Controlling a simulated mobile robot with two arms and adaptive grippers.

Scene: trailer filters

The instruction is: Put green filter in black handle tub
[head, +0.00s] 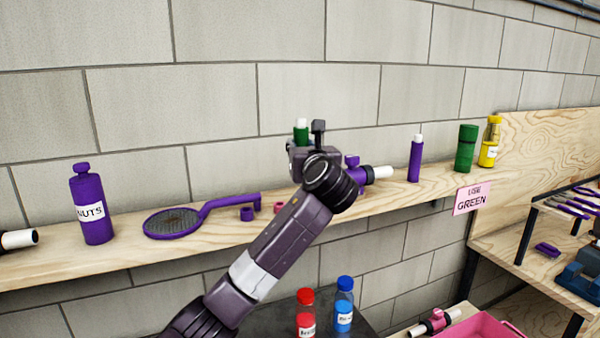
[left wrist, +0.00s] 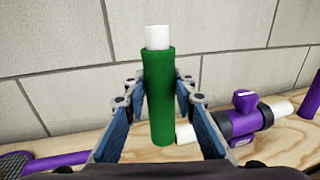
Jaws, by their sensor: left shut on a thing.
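The green filter (head: 301,133), a green cylinder with a white top, stands upright in my left gripper (head: 302,152) above the wooden shelf (head: 130,262). In the left wrist view the green filter (left wrist: 159,95) is between the two blue finger pads of the left gripper (left wrist: 160,115), which is shut on it. Its lower end shows in front of the shelf (left wrist: 100,140); I cannot tell if it touches. A pink tub (head: 480,328) is partly in view at the bottom right. I cannot make out a black handle. My right gripper is not in view.
A purple valve with white pipe ends (head: 378,172) is right of the gripper. A purple filter (head: 415,160), dark green cylinder (head: 465,150) and yellow bottle (head: 489,142) stand further right. A purple bottle (head: 92,205) and purple strainer (head: 173,223) are left. A "USE GREEN" sign (head: 470,199) hangs on the edge.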

